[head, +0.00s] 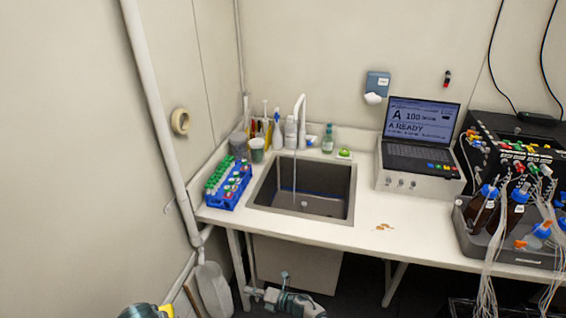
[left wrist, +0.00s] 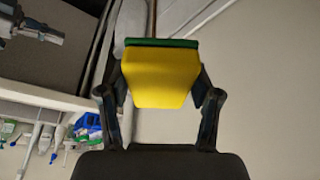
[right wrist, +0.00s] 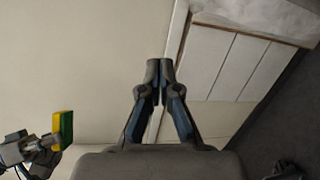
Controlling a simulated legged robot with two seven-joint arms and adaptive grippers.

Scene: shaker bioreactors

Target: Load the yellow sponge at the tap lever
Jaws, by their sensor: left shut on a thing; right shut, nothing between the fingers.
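A yellow sponge with a green layer (left wrist: 162,72) is gripped between the fingers of my left gripper (left wrist: 160,84). The sponge's yellow edge (head: 167,311) just shows at the bottom of the head view, and it also shows in the right wrist view (right wrist: 63,127). My right gripper (right wrist: 160,68) is shut and empty; in the head view it (head: 250,292) is low, below the front of the counter. The white tap (head: 300,106) stands behind the sink (head: 264,192), with a thin stream falling into the basin. The tap lever is too small to make out.
A blue rack of green-capped tubes (head: 227,187) stands left of the sink. Cups, brushes and bottles line the back. A laptop-like instrument (head: 421,130) and bottles with tubing (head: 515,210) occupy the right. The counter (head: 375,215) is mostly clear right of the sink.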

